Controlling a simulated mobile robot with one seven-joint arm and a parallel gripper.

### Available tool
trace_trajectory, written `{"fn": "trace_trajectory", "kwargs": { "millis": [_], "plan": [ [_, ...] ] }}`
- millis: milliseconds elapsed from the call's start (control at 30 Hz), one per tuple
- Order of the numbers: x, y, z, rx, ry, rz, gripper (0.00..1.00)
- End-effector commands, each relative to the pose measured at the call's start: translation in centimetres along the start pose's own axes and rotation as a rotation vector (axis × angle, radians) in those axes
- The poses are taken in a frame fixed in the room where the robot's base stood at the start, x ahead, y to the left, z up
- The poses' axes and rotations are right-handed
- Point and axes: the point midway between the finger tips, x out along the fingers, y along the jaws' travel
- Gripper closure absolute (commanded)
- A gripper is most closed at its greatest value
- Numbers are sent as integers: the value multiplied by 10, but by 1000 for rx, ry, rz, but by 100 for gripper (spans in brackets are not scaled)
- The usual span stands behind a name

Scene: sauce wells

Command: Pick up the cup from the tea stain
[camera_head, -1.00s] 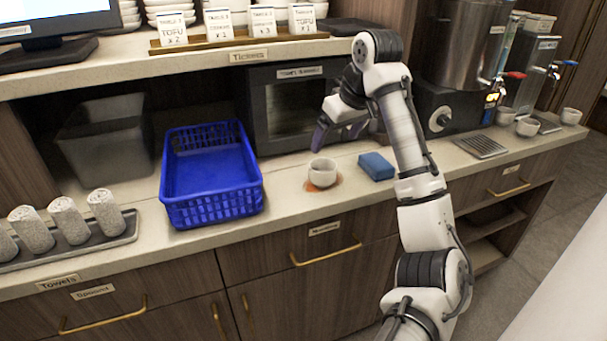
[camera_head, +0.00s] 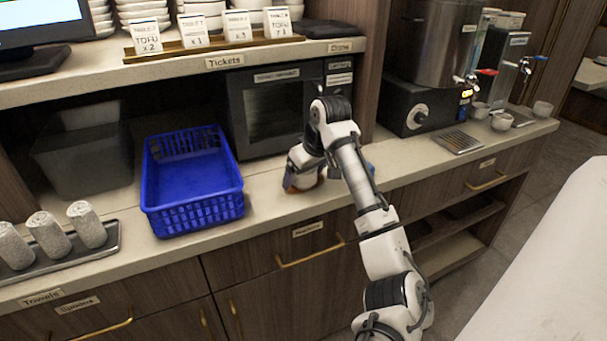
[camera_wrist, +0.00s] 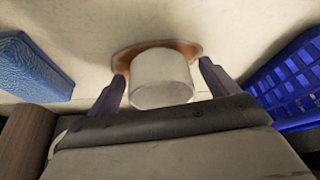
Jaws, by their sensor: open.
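The white cup (camera_wrist: 162,80) stands on the brown-orange tea stain (camera_wrist: 125,56) in the wrist view. My gripper (camera_wrist: 158,74) is open, with one purple-grey finger on each side of the cup. Small gaps seem to show between the fingers and the cup, so I cannot tell whether either touches. In the head view, my gripper (camera_head: 303,184) is down at the counter, and my arm and gripper hide most of the cup and stain.
A blue basket (camera_head: 192,212) stands left of my gripper. A blue sponge (camera_wrist: 38,66) lies on the cup's other side. A microwave-like box (camera_head: 270,115) stands behind. The counter's front edge is close by. More cups (camera_head: 502,121) stand at the right.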

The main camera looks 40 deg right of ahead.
Motion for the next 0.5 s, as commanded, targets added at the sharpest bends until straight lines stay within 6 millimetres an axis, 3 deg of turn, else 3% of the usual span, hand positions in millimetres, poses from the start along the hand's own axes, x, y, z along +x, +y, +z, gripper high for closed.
{"fn": "trace_trajectory", "kwargs": {
  "millis": [267,500],
  "plan": [
    [6,0,0,0,0,0,14],
    [5,0,0,1,0,0,43]
  ]
}}
